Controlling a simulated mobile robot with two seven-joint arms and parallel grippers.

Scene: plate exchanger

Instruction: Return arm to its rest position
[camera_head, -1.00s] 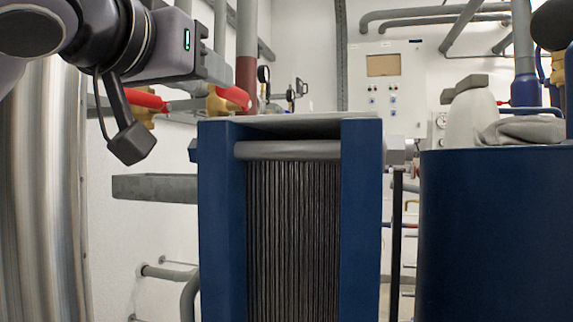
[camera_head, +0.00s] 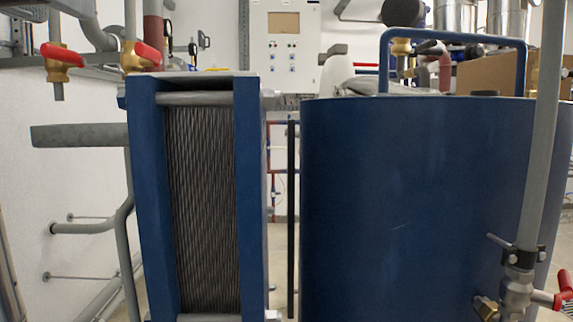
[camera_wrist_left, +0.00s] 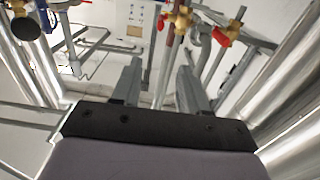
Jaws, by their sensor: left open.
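My left gripper (camera_wrist_left: 159,72) shows in the left wrist view, its two grey fingers spread apart with nothing between them. Beyond the fingers are the brass valves with red handles (camera_wrist_left: 181,20), apart from the gripper. No part of my left arm or gripper can be made out in the head view. My right gripper is in neither view.
The blue-framed plate exchanger (camera_head: 250,200) stands left of centre, beside a large blue tank (camera_head: 420,200). Red-handled valves (camera_head: 62,55) hang at upper left. A control panel (camera_head: 286,45) is behind. A grey pipe (camera_head: 541,130) rises at right. Shiny metal cylinders (camera_wrist_left: 290,85) flank the wrist view.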

